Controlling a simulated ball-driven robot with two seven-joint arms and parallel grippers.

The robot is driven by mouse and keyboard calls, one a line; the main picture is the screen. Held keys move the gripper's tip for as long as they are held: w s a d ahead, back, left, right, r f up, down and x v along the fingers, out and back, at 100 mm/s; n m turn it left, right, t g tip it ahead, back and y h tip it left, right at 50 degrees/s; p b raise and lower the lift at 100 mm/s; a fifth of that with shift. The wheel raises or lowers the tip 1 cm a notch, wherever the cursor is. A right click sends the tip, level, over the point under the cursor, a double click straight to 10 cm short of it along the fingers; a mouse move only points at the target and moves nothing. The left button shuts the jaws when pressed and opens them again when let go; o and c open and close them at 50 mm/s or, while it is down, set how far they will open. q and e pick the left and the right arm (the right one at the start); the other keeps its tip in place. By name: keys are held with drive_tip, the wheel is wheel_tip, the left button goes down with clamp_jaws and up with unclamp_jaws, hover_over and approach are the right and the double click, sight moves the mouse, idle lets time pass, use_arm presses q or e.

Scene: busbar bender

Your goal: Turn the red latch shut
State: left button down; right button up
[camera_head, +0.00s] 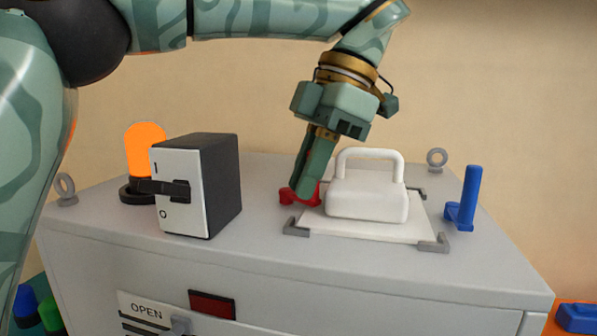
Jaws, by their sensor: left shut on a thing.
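The red latch (286,196) sits on top of the grey cabinet, just left of a white block with a handle. My left gripper (303,193) points down from above and is shut on the red latch; its fingers hide the latch's middle. Red shows on both sides of the fingertips. The latch's exact angle is hard to tell behind the fingers. My right gripper is not in view.
The white handled block (367,200) stands on a white plate (345,232) with grey corner brackets. A blue upright lever (468,197) is to its right. A black-and-white switch box (183,192) and an orange lamp (145,150) stand at the left. The grey cabinet top (262,238) is clear in front.

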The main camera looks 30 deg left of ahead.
use_arm(q)
drive_tip(key=shift+w+d+r+n+g+h, duration=0.1)
drive_tip(key=shift+w+n+g+h, duration=0.15)
drive_tip(key=shift+n, duration=0.5)
drive_tip(key=shift+w+d+n+g+h, duration=0.15)
drive_tip(key=shift+w+n, duration=0.15)
drive_tip(key=shift+n, duration=0.45)
drive_tip(key=shift+a, duration=0.1)
drive_tip(key=c, duration=1.4)
unclamp_jaws()
